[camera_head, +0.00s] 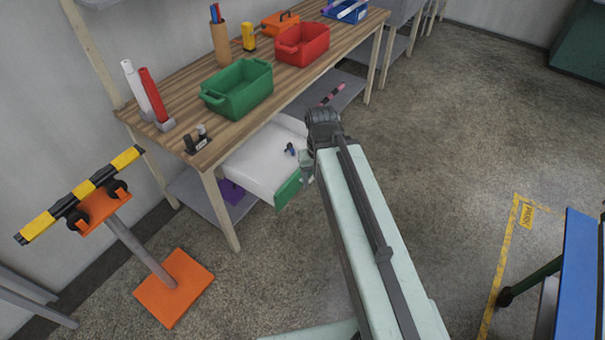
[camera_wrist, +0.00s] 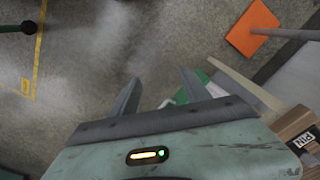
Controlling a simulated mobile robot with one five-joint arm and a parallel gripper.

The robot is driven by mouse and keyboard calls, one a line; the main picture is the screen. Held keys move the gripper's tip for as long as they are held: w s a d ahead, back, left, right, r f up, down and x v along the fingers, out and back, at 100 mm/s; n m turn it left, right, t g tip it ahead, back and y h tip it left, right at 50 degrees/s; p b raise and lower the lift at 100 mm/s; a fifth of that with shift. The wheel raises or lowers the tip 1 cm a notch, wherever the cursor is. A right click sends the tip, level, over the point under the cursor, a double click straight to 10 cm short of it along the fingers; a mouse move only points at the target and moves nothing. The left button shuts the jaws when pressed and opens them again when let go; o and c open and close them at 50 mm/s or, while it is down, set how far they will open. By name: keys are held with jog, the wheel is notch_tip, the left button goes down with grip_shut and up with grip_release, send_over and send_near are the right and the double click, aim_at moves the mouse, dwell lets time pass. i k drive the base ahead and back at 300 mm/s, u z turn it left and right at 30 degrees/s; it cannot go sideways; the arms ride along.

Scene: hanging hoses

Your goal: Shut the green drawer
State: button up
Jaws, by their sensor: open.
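The green drawer (camera_head: 288,190) stands pulled out under the wooden workbench, with a white inside and a green front. A small dark and blue item lies in it. My gripper (camera_head: 307,168) is at the right end of the green front, partly hidden by my wrist; I cannot tell whether it touches. A strip of the green drawer front (camera_wrist: 182,97) shows just beside the right finger. Most of the drawer is hidden there by the gripper body.
The workbench (camera_head: 178,95) carries a green bin (camera_head: 238,88), a red bin (camera_head: 302,44) and other items. An orange-based stand (camera_head: 172,288) with a striped bar is at the left. A blue-topped table (camera_head: 580,275) is at the right.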

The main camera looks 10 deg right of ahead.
aim_at(260, 165)
jog(key=z, duration=1)
jog(key=k, duration=1.4)
jog(key=u, duration=1.5)
jog(key=i, duration=1.65)
jog(key=z, duration=0.1)
